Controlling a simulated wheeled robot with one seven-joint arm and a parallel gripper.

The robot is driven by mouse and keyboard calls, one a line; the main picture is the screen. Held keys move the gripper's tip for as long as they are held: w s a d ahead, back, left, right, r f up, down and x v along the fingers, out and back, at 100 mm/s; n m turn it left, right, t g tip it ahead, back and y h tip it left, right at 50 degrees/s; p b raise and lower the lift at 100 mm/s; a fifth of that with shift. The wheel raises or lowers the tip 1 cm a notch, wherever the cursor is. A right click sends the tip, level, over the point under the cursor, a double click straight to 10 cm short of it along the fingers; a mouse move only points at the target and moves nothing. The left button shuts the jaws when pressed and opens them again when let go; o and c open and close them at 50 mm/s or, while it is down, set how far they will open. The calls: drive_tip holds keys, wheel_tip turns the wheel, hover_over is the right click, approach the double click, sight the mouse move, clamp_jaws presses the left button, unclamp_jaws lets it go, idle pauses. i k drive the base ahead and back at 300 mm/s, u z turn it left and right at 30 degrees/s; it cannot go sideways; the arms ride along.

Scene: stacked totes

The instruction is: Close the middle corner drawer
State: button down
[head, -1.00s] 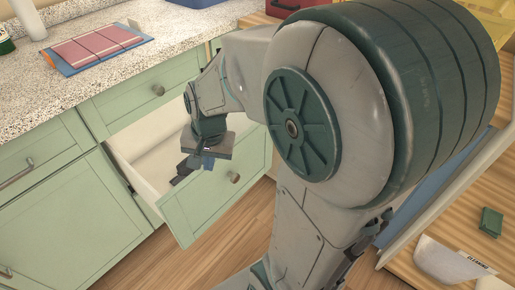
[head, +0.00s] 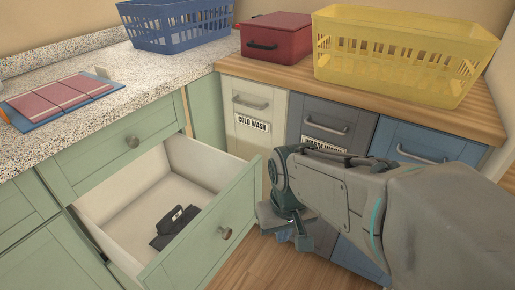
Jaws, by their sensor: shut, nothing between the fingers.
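The middle corner drawer (head: 203,240) is pulled open below the counter, in the left half of the head view. Its front is pale green with a round grey knob (head: 225,234), and its inside is cream. A dark item (head: 174,226) lies inside on the drawer floor. My gripper (head: 303,242) is shut and empty. It is to the right of the drawer front, apart from it as far as I can see, with its fingers pointing down. Part of the fingers is hard to make out against the cabinets behind.
A closed green drawer (head: 115,150) sits above the open one. Cold wash (head: 250,150), grey (head: 325,148) and blue (head: 415,140) fronts stand behind my arm. On top are a blue basket (head: 178,30), red box (head: 276,45) and yellow basket (head: 400,50). Wooden floor (head: 262,268) is clear.

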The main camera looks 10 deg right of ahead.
sight(120, 216)
drive_tip(key=z, duration=0.25)
drive_tip(key=k, duration=0.85)
drive_tip(key=u, duration=0.95)
drive_tip(key=i, duration=1)
